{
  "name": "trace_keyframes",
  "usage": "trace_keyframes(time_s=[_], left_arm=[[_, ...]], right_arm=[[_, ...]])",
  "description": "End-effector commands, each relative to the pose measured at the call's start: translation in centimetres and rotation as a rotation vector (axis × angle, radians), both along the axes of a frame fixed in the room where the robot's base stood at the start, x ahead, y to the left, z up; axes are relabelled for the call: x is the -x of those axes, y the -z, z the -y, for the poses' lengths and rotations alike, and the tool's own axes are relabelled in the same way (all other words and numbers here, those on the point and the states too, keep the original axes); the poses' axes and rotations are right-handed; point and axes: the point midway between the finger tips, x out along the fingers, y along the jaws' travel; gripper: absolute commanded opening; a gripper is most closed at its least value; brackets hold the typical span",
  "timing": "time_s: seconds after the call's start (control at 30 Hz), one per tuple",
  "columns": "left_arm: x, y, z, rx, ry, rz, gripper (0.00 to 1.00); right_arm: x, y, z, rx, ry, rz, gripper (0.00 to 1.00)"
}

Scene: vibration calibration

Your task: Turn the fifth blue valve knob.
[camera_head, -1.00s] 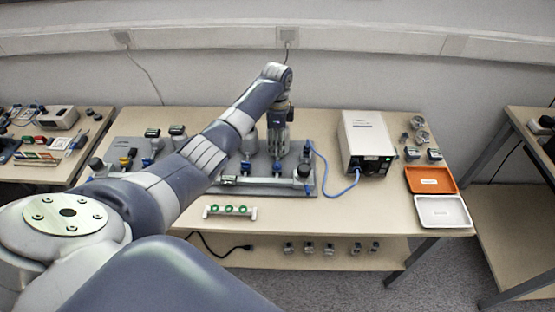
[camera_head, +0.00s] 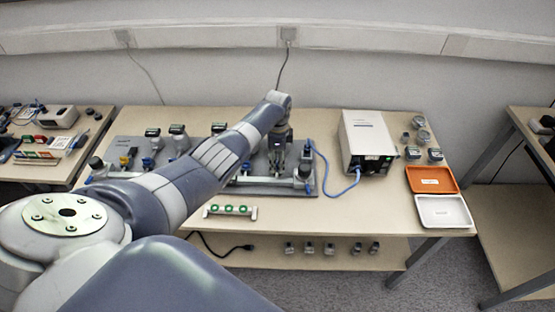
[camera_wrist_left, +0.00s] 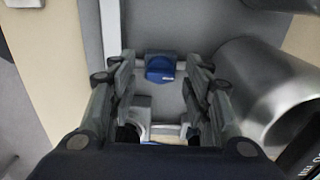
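In the wrist view a blue valve knob (camera_wrist_left: 160,68) sits on a grey fitting, between the two fingers of my left gripper (camera_wrist_left: 153,75). The fingers are spread, with visible gaps to the knob on both sides; it is not gripped. In the head view my left gripper (camera_head: 278,165) points down over the right part of the grey calibration panel (camera_head: 255,188). The knob beneath it is hidden there by the gripper. Another blue knob (camera_head: 147,162) shows on the left of the panel. My left arm covers the panel's middle. My right gripper is not in view.
A white instrument box (camera_head: 366,142) with a blue cable stands right of the panel. An orange tray (camera_head: 431,180) and a white tray (camera_head: 443,211) lie at the table's right edge. A holder with green rings (camera_head: 230,210) lies in front. A silver cylinder (camera_wrist_left: 262,90) is close beside the fingers.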

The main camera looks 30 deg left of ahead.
Motion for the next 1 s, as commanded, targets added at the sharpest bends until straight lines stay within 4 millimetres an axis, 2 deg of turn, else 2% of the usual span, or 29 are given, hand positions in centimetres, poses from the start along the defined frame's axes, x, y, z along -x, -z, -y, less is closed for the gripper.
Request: trace_keyframes(time_s=[0.03,0.17,0.2,0.6,1.0], left_arm=[[0.0,0.0,0.0,0.0,0.0,0.0,0.32],[0.0,0.0,0.0,0.0,0.0,0.0,0.02],[0.0,0.0,0.0,0.0,0.0,0.0,0.0],[0.0,-0.1,0.0,0.001,-0.054,0.0,0.01],[0.0,-0.2,0.0,0.002,-0.357,-0.001,0.01]], right_arm=[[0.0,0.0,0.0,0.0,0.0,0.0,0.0],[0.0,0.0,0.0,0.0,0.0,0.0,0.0],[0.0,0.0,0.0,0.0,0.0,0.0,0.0],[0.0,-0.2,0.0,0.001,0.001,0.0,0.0],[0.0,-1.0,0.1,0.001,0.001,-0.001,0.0]])
